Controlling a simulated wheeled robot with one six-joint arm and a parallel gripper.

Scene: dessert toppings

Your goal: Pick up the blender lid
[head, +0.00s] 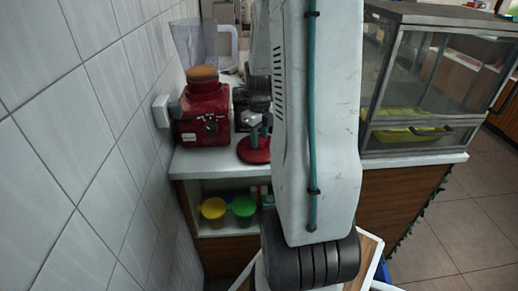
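A red blender base (206,118) stands on the counter by the tiled wall. A brown-orange round piece (203,75) sits on top of it, and a clear jug (195,42) shows behind. A red round disc (254,152), perhaps the blender lid, lies on the counter to the right of the base. My large white arm link hides what lies to the right.
A glass display case (435,75) with yellow contents stands at the right of the counter (210,161). The tiled wall (90,140) closes off the left. A shelf below holds a yellow cup (213,209) and a green cup (243,207). Floor shows at the right.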

